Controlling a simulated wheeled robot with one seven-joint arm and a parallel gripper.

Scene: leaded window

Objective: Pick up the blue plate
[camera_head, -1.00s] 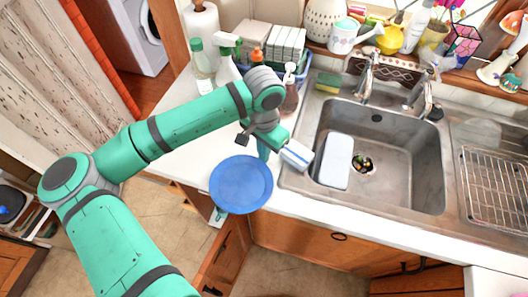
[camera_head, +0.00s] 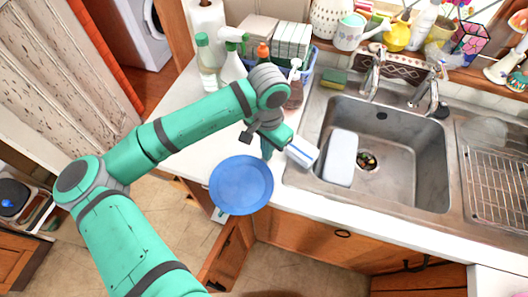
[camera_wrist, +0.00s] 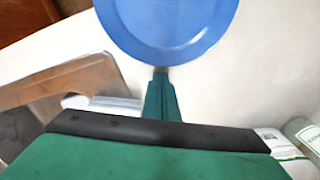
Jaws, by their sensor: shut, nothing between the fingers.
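The blue plate (camera_head: 241,186) is round and lies face up at the front edge of the white counter, left of the sink. In the head view its near part reaches past the counter edge. It also shows at the top of the wrist view (camera_wrist: 170,22). My gripper (camera_head: 266,150) is at the plate's far right rim, pointing down. In the wrist view its green fingers (camera_wrist: 160,80) are together, with tips right at the rim. I see nothing between them, and cannot tell whether they touch the plate.
A steel sink (camera_head: 400,180) with a white board (camera_head: 340,158) in it lies to the right. A white and blue block (camera_head: 302,152) is close beside my gripper. A cabinet door (camera_head: 228,252) hangs open below the counter.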

